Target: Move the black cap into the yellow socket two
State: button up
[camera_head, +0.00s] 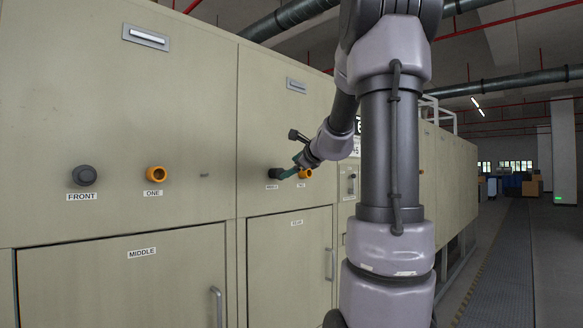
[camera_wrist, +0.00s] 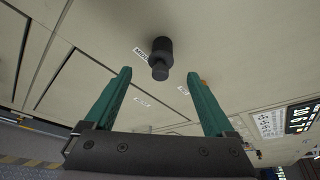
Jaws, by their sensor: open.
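Two black caps are on the beige furnace panels. One (camera_head: 84,175) sits above the FRONT label. The other (camera_head: 274,173) sits above a small label beside my gripper; in the wrist view this cap (camera_wrist: 161,56) stands out from the panel beside a partly readable label. The yellow socket two (camera_head: 306,174) is just right of it, above the TWO label; only a sliver (camera_wrist: 204,82) shows behind a finger in the wrist view. My gripper (camera_head: 284,175) is open, its green fingers (camera_wrist: 159,75) pointing at the panel, with the cap between and beyond the tips in the picture. Contact cannot be told.
The yellow socket one (camera_head: 156,174) is on the left panel, right of the front cap. Doors with handles (camera_head: 217,306) lie below the fittings. A control panel (camera_wrist: 298,118) shows at right in the wrist view. An open aisle (camera_head: 505,265) runs along the right.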

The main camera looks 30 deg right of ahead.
aim_at(278, 174)
jog(key=x, duration=1)
jog(key=shift+w+d, duration=0.1)
jog(key=shift+w, duration=0.25)
grip_shut()
jog(key=shift+s+d+f, duration=0.1)
jog(key=shift+s+d, duration=0.2)
jog(key=shift+s, duration=0.5)
jog(key=shift+s+d+r, duration=0.1)
jog(key=shift+s+d, duration=0.2)
jog(key=shift+s, duration=0.5)
jog(key=shift+s+d+f, duration=0.1)
jog(key=shift+s+d, duration=0.15)
jog(key=shift+s, duration=0.55)
jog(key=s+d, duration=0.3)
jog(key=s, duration=0.6)
jog(key=shift+s+d, duration=0.2)
